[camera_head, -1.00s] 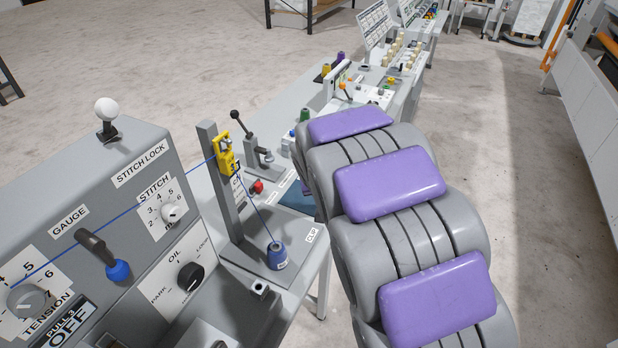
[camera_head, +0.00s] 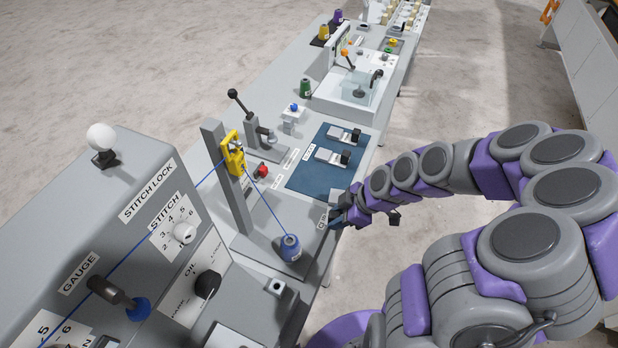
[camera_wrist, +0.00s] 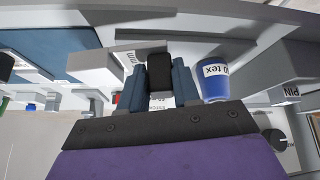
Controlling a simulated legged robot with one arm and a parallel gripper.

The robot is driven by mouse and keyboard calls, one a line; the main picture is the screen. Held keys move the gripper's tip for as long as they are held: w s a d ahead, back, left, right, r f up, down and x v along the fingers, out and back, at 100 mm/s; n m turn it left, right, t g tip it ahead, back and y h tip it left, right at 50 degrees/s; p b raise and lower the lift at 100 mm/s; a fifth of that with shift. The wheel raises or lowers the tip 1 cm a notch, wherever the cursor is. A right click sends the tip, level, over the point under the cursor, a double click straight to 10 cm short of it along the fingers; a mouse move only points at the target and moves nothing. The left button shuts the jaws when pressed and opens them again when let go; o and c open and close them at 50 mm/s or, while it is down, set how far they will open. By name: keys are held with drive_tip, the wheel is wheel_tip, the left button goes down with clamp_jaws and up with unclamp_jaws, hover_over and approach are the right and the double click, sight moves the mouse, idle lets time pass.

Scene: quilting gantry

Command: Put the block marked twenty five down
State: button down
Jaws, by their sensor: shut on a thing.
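My gripper (camera_head: 337,216) is low over the right edge of the grey table (camera_head: 262,222), just past the near end of the blue mat (camera_head: 310,178). In the wrist view its blue fingers (camera_wrist: 160,82) are shut on a small block with a black part (camera_wrist: 161,67) and a grey part. No number on the block can be read, and its underside is hidden, so I cannot tell whether it touches the table. In the head view the block is too small and covered to make out clearly.
Two grey-and-black blocks (camera_head: 343,134) (camera_head: 332,155) lie on the mat. A blue thread cone (camera_head: 290,248), also in the wrist view (camera_wrist: 214,82), stands close beside my gripper. Its thread runs to a yellow guide (camera_head: 232,153) on a grey post (camera_head: 224,190).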

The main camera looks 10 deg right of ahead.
drive_tip(key=shift+s+a+r+n+g, duration=0.25)
drive_tip(key=shift+a+n, duration=0.15)
drive_tip(key=shift+n, duration=0.05)
drive_tip(key=shift+s+a+r+n+g, duration=0.25)
drive_tip(key=shift+a+n, duration=0.1)
drive_tip(key=shift+n, duration=0.1)
drive_tip(key=shift+w, duration=0.1)
drive_tip(key=shift+y, duration=0.3)
drive_tip(key=w, duration=0.5)
drive_tip(key=w+f+b, duration=0.1)
drive_tip(key=w, duration=0.4)
drive_tip(key=w+a+b, duration=0.1)
drive_tip(key=w, duration=0.4)
drive_tip(key=shift+w+f, duration=0.25)
drive_tip(key=shift+f, duration=0.05)
drive_tip(key=f, duration=0.1)
drive_tip(key=f+b, duration=0.1)
drive_tip(key=f, duration=0.1)
drive_tip(key=shift+a+f, duration=0.25)
drive_tip(key=shift+a, duration=0.1)
drive_tip(key=shift+s+d, duration=0.1)
drive_tip(key=c, duration=0.8)
unclamp_jaws()
drive_tip(key=shift+d, duration=0.1)
drive_tip(key=shift+r, duration=0.1)
